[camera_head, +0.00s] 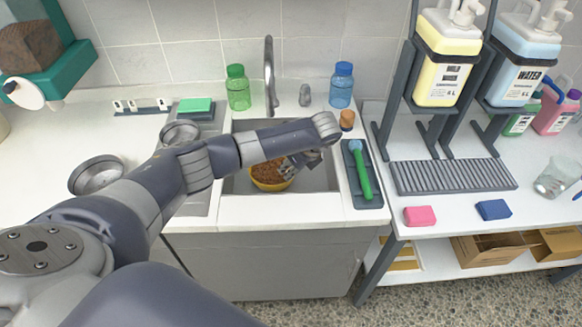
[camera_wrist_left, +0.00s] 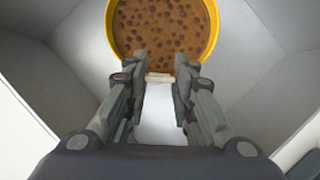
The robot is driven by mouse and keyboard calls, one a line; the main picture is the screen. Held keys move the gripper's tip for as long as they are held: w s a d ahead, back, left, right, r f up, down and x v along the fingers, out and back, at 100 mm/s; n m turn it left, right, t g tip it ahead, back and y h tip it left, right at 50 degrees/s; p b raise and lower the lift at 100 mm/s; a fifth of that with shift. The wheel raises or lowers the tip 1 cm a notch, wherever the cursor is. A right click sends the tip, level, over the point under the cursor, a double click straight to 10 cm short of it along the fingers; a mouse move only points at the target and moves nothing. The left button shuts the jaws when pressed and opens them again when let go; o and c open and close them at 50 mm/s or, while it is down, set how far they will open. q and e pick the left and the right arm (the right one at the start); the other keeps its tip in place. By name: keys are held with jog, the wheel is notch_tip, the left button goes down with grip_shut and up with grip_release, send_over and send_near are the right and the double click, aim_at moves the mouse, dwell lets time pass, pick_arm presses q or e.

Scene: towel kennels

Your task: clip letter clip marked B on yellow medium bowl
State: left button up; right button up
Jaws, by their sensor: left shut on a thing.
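The yellow bowl (camera_head: 271,187) sits in the sink, filled with brown kibble-like food. In the left wrist view the bowl (camera_wrist_left: 111,40) is just beyond my fingertips. My left gripper (camera_head: 289,167) reaches over the sink at the bowl's right side. In the left wrist view, my left gripper (camera_wrist_left: 159,80) is shut on a small pale clip (camera_wrist_left: 159,76). The clip is at the bowl's near rim; I cannot tell whether it is seated on it. No letter on it is readable. My right gripper is not in view.
A dark rack (camera_head: 142,108) with several white clips stands left of the sink (camera_head: 313,183). A green bottle (camera_head: 238,88), a faucet (camera_head: 269,75) and a blue bottle (camera_head: 341,86) stand behind. A tray (camera_head: 374,198) with a green brush (camera_head: 360,172) lies right.

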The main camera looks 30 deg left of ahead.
pick_arm(q)
jog(key=shift+f, duration=0.7)
dwell(1.1)
jog(key=shift+f+p, duration=0.15)
jog(key=shift+p, duration=0.35)
dwell(0.4)
jog(key=o, duration=0.8)
jog(key=o, duration=0.5)
jog(key=shift+r+p, duration=2.55)
jog(key=shift+p, duration=0.2)
